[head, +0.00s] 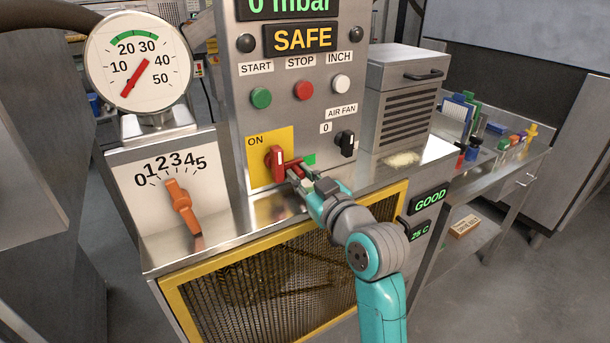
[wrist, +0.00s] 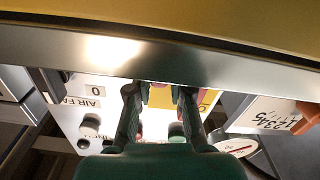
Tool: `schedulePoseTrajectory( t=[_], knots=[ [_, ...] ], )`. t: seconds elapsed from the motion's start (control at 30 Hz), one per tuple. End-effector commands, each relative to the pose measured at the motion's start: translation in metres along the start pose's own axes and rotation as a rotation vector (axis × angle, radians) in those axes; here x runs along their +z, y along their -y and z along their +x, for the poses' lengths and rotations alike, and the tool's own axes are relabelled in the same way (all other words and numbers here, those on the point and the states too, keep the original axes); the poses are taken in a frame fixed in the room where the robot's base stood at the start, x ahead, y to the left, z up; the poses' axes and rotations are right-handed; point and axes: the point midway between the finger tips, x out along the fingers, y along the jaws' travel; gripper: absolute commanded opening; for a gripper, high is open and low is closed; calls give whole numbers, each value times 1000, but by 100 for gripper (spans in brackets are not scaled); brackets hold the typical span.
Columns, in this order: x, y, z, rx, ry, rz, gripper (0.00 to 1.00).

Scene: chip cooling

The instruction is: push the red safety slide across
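The red safety slide (head: 292,164) is a small red piece low on the grey control panel, between a red switch knob (head: 276,163) on the yellow ON plate (head: 258,150) and a small green patch (head: 309,159). My gripper (head: 298,173) is right at the slide and partly covers it. In the wrist view, my gripper's two fingers (wrist: 159,92) stand apart, with part of the panel visible between them. Small reddish bits show beside the fingertips there. I cannot tell whether a finger touches the slide.
A steel ledge (head: 235,218) runs below the panel, above a yellow-framed mesh guard (head: 270,268). An orange lever (head: 181,205) and a pressure gauge (head: 139,64) are at left. A black air fan knob (head: 346,143) and a vented grey box (head: 402,97) are to the right.

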Motion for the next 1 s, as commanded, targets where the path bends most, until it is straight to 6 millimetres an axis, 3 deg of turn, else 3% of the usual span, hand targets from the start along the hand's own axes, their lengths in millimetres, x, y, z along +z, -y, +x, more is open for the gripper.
schedulePoseTrajectory(
  t=[0.03,0.1,0.63,1.0],
  knots=[
    [0,4,0,-8,0,2,32],
    [0,4,0,-8,0,2,45],
    [0,0,0,-5,-1,2,45],
    [10,-44,-4,-2,0,2,45]
  ],
)
